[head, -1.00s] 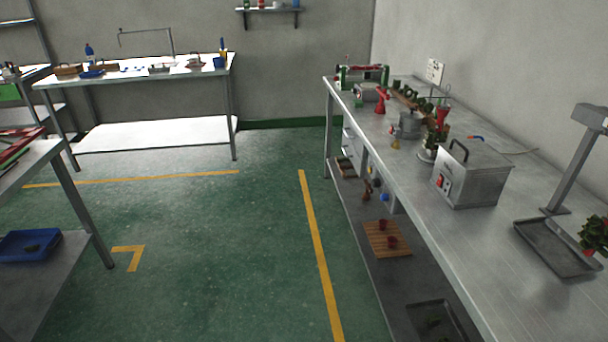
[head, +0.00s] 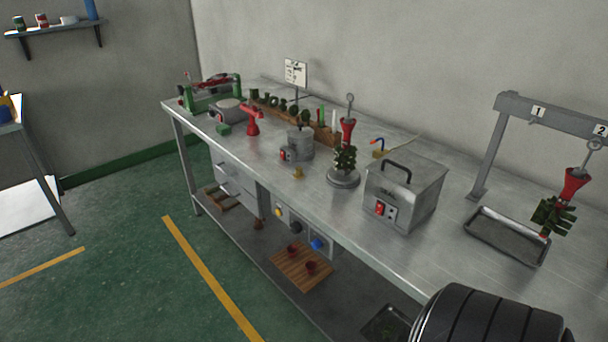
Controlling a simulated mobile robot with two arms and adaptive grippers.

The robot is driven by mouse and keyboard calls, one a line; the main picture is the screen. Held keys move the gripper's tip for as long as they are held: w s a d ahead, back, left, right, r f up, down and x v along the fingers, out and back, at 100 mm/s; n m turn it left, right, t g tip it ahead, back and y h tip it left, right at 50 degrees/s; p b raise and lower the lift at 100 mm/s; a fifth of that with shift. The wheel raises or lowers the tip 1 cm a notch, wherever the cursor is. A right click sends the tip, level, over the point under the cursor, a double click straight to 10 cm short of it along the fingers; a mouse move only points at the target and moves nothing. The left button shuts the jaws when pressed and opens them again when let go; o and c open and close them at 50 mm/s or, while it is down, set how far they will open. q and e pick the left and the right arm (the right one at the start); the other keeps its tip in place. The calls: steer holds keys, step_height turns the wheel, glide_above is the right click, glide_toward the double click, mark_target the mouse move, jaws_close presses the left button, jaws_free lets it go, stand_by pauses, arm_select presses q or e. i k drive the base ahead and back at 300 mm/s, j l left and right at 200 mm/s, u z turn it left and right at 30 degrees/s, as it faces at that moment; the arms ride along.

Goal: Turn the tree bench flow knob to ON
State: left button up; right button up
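The long metal bench (head: 300,190) runs along the wall from back left to front right. A panel under its front edge carries a yellow knob (head: 279,211), a dark round knob (head: 296,227) and a blue knob (head: 317,244). I cannot tell which is the flow knob, nor read any ON or OFF marks. A grey box with a black handle (head: 405,190) stands on the bench, with a red switch (head: 379,209) on its front. A dark, ribbed part of my own arm shows at the bottom right. Neither gripper is in view.
A grey pot (head: 300,143), a wax tree on a round stand (head: 343,180) and a tray (head: 507,238) under a numbered hanging rack (head: 552,112) stand on the bench. A wooden board with red cups (head: 302,268) lies on the lower shelf. Green floor is open at the left.

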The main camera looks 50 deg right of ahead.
mark_target(317, 244)
steer(key=i+z, duration=0.25)
steer(key=z, duration=0.15)
steer(key=i+j+z, duration=0.2)
steer(key=z, duration=0.25)
steer(key=i+j+z, duration=0.25)
steer(key=z, duration=0.15)
steer(key=i+j+z, duration=0.2)
steer(key=z, duration=0.25)
steer(key=j, duration=0.1)
